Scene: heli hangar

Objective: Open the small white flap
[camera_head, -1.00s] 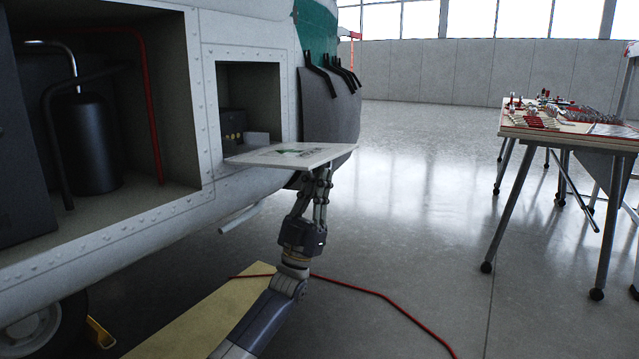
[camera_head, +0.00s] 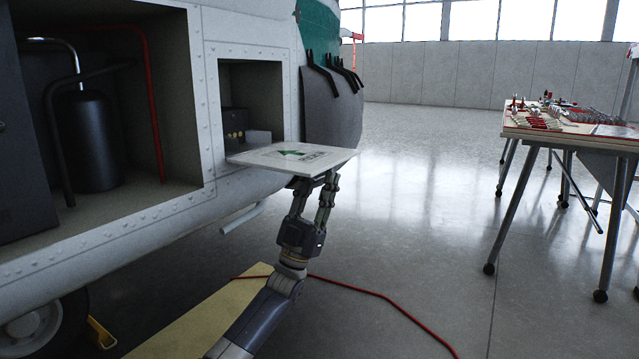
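The small white flap (camera_head: 265,156) stands out from the lower edge of a small square opening (camera_head: 262,95) in the helicopter's side. It lies nearly flat, with a green mark and dark print on its upper face. My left gripper (camera_head: 314,182) is below the flap's outer part, pointing up, with its fingers spread apart. The fingertips are at or just under the flap's underside; I cannot tell whether they touch it. Nothing shows between the fingers. My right gripper is not in view.
A larger open bay (camera_head: 110,120) with a black cylinder (camera_head: 92,142) and a red pipe is at left. A table (camera_head: 590,139) with tools stands at right. A red cable (camera_head: 375,292) and a yellowish board (camera_head: 200,320) lie on the floor. The middle floor is clear.

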